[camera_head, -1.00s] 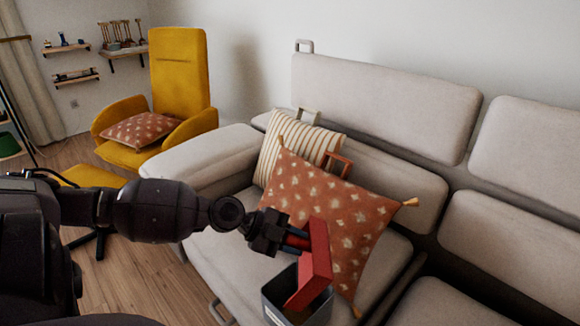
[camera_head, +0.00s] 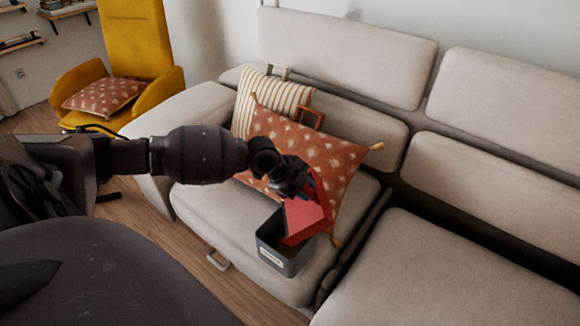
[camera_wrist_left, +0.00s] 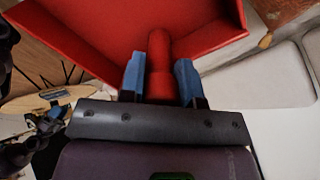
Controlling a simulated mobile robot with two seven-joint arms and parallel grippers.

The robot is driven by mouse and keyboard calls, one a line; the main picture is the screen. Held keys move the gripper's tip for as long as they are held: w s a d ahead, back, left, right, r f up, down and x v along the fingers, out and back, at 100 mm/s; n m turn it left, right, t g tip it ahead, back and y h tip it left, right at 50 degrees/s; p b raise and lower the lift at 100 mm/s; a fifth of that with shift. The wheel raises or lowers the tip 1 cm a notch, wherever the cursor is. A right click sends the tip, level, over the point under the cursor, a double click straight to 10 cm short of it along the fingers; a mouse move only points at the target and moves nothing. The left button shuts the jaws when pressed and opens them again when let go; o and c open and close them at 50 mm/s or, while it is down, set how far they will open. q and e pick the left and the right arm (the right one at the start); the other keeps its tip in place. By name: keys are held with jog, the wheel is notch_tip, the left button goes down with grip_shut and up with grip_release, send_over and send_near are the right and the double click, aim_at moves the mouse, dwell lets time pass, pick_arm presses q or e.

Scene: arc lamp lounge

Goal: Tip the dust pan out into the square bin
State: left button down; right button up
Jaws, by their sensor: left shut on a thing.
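The red dust pan (camera_head: 306,218) is in my left gripper (camera_head: 306,184), tilted down over the square bin. In the left wrist view the blue fingers of the left gripper (camera_wrist_left: 159,80) are shut on the red handle (camera_wrist_left: 159,52), and the pan (camera_wrist_left: 110,25) spreads out beyond them. The square bin (camera_head: 278,258) is dark grey with a pale label and stands on the sofa seat. The pan covers part of its opening, so I cannot see what is inside. No dust or crumbs show on the visible pan surface. My right gripper is not in view.
The bin stands on the grey sofa (camera_head: 205,215), near its front edge. An orange patterned cushion (camera_head: 335,155) and a striped cushion (camera_head: 258,96) lean behind the pan. A yellow armchair (camera_head: 138,40) is at the upper left. The seat to the right (camera_head: 430,270) is clear.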

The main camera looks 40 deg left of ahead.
aim_at(324, 195)
pick_arm(q)
jog(key=shift+w+d+f+g+y+b, duration=0.3)
jog(key=shift+w+d+f+g+y, duration=0.7)
jog(key=shift+w, duration=0.25)
jog(key=shift+w+d+f+g+y+b, duration=0.45)
jog(key=shift+w+d+f+g+y, duration=0.35)
jog(key=shift+w+d+f+g, duration=0.15)
jog(key=r, duration=0.1)
jog(key=r+g+y+p, duration=0.1)
jog(key=w+r, duration=0.1)
jog(key=shift+d+g+p, duration=0.3)
jog(key=shift+d+g, duration=0.05)
jog(key=shift+d, duration=0.05)
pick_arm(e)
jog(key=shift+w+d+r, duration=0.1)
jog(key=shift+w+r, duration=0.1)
